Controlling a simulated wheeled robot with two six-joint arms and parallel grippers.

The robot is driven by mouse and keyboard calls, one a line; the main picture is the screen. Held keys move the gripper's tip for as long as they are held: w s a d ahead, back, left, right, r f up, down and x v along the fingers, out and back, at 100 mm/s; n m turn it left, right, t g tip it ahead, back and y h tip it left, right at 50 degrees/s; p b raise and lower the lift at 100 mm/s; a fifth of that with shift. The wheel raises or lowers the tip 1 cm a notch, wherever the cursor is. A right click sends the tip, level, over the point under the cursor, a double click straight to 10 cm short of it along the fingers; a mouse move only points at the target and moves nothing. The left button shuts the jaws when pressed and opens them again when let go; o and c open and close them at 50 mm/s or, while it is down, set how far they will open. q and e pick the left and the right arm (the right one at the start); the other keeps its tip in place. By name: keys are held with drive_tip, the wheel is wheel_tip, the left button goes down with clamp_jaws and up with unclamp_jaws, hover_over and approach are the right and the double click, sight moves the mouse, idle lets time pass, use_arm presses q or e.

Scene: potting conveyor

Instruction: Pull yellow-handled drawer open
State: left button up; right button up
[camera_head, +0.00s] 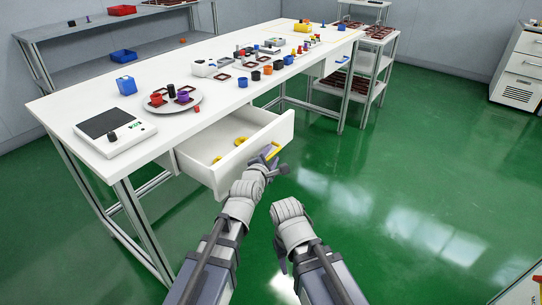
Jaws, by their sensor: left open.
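The white drawer (284,132) under the near end of the table stands pulled well out, and its inside shows. Its yellow handle (272,151) is on the front panel. My left gripper (278,167) is open at the drawer front, close to the handle. I cannot tell whether its fingers touch the handle.
Yellow items (240,141) lie in the drawer. The white table (225,106) bears a scale (116,132), a round plate with small pots (188,108), a blue box (126,85) and several pots. A shelf rack (378,62) stands beyond. The green floor to the right is clear.

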use_arm(q)
drive_tip(key=shift+w, duration=0.1)
drive_tip(key=shift+c, duration=0.2)
clamp_jaws()
idle(1.3)
